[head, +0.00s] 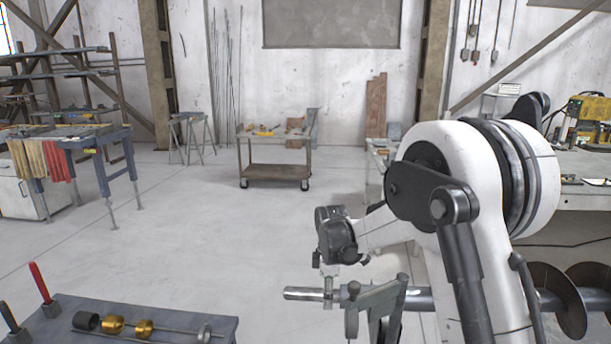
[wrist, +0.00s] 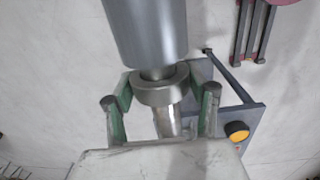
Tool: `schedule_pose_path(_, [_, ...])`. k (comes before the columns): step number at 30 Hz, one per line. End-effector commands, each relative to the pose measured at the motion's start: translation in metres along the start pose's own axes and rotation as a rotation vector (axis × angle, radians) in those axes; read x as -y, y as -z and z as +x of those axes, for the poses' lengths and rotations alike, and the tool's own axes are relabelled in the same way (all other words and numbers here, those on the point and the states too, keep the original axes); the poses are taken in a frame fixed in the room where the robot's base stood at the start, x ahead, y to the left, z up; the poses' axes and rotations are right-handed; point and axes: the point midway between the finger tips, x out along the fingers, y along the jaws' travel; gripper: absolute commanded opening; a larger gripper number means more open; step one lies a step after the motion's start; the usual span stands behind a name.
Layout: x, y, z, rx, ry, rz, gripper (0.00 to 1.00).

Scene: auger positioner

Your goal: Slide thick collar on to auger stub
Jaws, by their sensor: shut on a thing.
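In the wrist view, my gripper (wrist: 162,82) has its greenish fingers closed on the two sides of the thick collar (wrist: 161,88), a short, wide grey metal ring. The shiny auger stub (wrist: 167,122) passes through the collar and shows on both sides of it, so the collar appears to sit around the stub. The wider grey auger shaft (wrist: 146,35) lies just beyond, with a short narrow neck between. In the head view, the stub (head: 302,294) points left beneath my dark wrist. The collar cannot be made out clearly there.
A grey-green stand (head: 378,298) is close beside the stub. Auger flights (head: 557,298) are at the right. A bench (head: 185,310) at the lower left holds brass and dark collars on a rod, and red- and black-handled tools. Open floor lies beyond, with a rolling cart (head: 275,172).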

Motion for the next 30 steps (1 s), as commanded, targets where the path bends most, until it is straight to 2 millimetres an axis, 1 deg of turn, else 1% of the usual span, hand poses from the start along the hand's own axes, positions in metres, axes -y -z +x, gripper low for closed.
schedule_pose_path(24, [0.0,-0.02,0.0,0.0,0.0,0.001,0.22])
schedule_pose_path(25, [0.0,-0.02,0.0,0.0,0.0,0.0,0.55])
schedule_pose_path(29, [0.0,-0.02,0.0,0.0,0.0,0.0,0.72])
schedule_pose_path(30, [0.0,-0.02,0.0,0.0,0.0,0.0,0.75])
